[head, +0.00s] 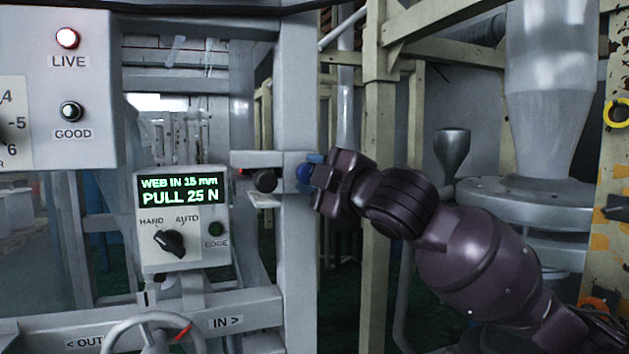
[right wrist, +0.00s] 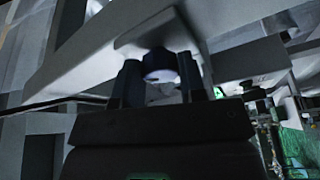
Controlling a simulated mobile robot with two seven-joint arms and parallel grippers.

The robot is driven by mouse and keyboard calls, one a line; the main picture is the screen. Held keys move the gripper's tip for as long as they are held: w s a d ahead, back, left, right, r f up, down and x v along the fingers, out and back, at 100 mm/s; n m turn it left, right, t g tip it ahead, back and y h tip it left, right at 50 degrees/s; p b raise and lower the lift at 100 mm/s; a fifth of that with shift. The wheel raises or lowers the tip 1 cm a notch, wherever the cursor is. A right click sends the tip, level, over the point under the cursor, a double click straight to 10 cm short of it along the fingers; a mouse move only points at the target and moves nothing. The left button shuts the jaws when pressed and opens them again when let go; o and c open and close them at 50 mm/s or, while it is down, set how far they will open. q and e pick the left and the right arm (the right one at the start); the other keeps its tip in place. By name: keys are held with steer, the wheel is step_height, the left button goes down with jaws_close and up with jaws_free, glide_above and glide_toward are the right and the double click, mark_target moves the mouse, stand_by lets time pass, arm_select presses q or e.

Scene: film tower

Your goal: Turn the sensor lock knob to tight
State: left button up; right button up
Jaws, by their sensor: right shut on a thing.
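No tight mark or pointer can be read on the knob. My left gripper is not in view.
A control box (head: 181,218) below reads "WEB IN 15 mm, PULL 25 N". A larger panel (head: 88,97) is at upper left. A beige column (head: 379,150) stands behind my right arm.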

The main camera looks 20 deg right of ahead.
steer(key=shift+f+m+t+h, duration=0.15)
steer(key=shift+m+t, duration=0.3)
steer(key=shift+m, duration=0.8)
steer(key=shift+m+t+h, duration=0.25)
steer(key=shift+m+t, duration=0.2)
steer(key=shift+m, duration=0.8)
steer(key=o, duration=0.9)
steer(key=b+v, duration=0.1)
steer(key=v, duration=0.9)
steer(key=shift+s+f+b, duration=0.1)
steer(key=shift+s+b, duration=0.2)
steer(key=shift+s, duration=0.05)
